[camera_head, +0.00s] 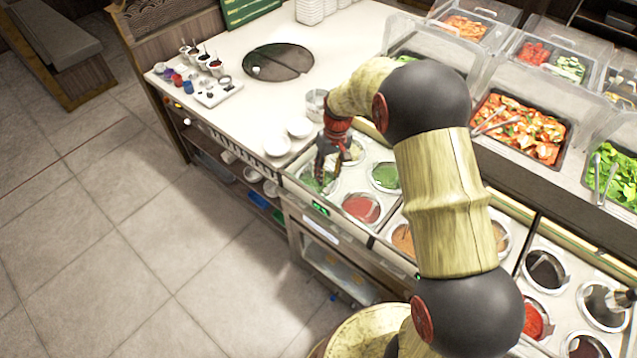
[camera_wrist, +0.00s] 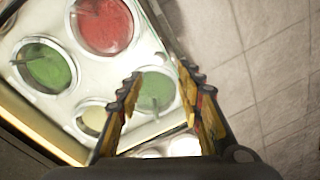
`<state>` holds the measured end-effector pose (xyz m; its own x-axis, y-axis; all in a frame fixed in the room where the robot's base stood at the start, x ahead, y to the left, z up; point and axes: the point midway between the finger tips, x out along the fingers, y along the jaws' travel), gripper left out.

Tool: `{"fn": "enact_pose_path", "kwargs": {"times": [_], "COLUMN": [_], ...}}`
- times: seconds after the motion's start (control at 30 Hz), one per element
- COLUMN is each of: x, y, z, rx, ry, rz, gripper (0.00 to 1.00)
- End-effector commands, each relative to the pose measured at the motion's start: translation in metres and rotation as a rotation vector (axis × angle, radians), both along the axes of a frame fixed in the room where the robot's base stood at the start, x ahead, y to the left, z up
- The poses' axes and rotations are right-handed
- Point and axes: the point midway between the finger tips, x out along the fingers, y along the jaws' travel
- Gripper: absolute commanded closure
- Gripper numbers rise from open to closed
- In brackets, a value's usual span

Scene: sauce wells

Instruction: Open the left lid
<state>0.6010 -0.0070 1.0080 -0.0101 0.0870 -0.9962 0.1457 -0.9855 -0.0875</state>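The leftmost front sauce well, with green sauce under what looks like a clear round lid (camera_head: 312,186), sits in the white counter. My gripper (camera_head: 330,168) is above it, pointing down, and partly hides it in the head view. In the wrist view my gripper (camera_wrist: 160,72) has its two fingers spread apart, with nothing between the tips. The left well's lid (camera_wrist: 156,92) shows beyond and between the fingers. I cannot tell whether a finger touches the lid.
Nearby are a red sauce well (camera_head: 361,208), a second green well (camera_head: 385,176) and a pale well (camera_head: 352,151). White bowls (camera_head: 277,145) stand left of my gripper. Clear-covered food trays (camera_head: 520,125) line the back right. The front counter edge drops to the tiled floor.

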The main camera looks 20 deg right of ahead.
Motion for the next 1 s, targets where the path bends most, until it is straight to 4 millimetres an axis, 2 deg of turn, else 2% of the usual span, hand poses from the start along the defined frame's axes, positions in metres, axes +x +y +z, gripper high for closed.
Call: {"fn": "enact_pose_path", "kwargs": {"times": [0.5,0.7,0.93,1.0], "x": [-0.004,-0.004,-0.004,-0.004], "y": [0.006,0.007,0.007,0.007], "z": [-0.068,-0.078,-0.079,-0.078], "rx": [0.0,0.0,-0.001,-0.001], "ry": [0.006,0.004,0.004,0.004], "rz": [0.011,0.009,0.01,0.01], "gripper": [0.64,0.64,0.64,0.67]}}
